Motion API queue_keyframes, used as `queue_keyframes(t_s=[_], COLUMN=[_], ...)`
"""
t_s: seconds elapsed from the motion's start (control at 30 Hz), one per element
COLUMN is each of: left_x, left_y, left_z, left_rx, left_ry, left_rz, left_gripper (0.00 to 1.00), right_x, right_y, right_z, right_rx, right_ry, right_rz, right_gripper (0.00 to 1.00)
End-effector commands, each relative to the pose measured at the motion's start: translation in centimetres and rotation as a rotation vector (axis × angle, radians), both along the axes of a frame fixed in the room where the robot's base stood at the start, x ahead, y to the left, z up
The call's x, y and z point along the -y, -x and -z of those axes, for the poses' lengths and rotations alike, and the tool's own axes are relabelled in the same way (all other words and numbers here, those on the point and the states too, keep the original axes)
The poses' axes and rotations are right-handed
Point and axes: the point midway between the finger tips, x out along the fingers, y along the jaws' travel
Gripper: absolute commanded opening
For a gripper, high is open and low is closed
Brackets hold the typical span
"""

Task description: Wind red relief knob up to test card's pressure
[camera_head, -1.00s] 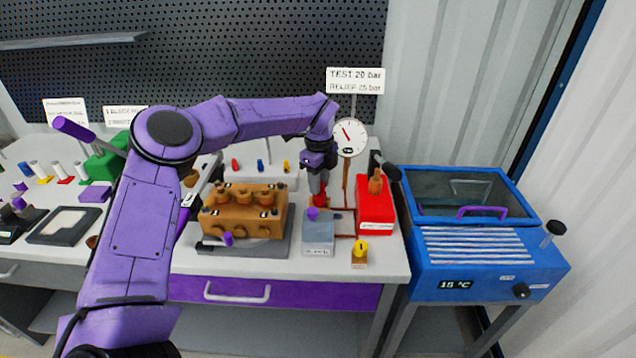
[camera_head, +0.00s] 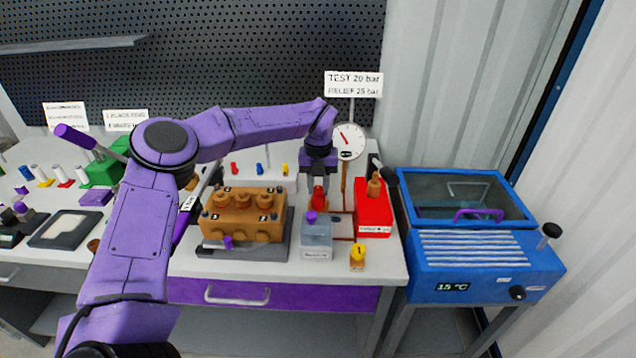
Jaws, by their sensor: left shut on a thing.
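The red relief knob (camera_head: 319,196) stands behind the grey box with a purple knob (camera_head: 316,236). My left gripper (camera_head: 318,186) points down over it and is shut on it; the fingers hide part of the knob. The test card (camera_head: 353,84) reads "TEST 20 bar, RELIEF 25 bar". The round white gauge (camera_head: 350,141) stands below the card, its red needle pointing to the upper left; its scale is too small to read. My right gripper is not in view.
The brown pump block (camera_head: 242,213) sits left of the knob. A red box (camera_head: 373,211) stands close on the right, with a yellow knob (camera_head: 357,252) in front. A blue bath (camera_head: 480,240) stands right of the bench.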

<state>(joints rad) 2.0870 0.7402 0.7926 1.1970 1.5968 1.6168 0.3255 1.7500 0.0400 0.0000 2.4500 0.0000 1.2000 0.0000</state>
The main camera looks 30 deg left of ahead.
Motion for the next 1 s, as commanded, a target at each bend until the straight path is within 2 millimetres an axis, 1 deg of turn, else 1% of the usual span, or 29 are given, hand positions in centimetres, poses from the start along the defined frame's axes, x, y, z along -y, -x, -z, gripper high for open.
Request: queue_keyframes(t_s=[0.03, 0.3, 0.6, 0.8, 1.0], left_x=[0.1, 0.1, 0.1, 0.1, 0.0], left_y=[0.3, 0.3, 0.3, 0.3, 0.3], left_z=[0.3, 0.3, 0.4, 0.4, 0.4], left_rx=[-0.014, -0.013, -0.013, -0.011, -0.011], left_ry=[0.004, 0.004, 0.005, 0.005, 0.004], left_rz=[0.041, 0.295, 0.533, 0.640, 0.699], left_gripper=[0.00, 0.00, 0.00, 0.00, 0.00], right_x=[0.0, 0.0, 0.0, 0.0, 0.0], right_y=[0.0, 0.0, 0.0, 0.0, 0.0], right_z=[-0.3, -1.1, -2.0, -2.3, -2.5], right_rx=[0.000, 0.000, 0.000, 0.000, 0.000], right_ry=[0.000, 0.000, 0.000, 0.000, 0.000], right_rz=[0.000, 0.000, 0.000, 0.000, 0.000], right_gripper=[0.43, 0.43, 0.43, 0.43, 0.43])
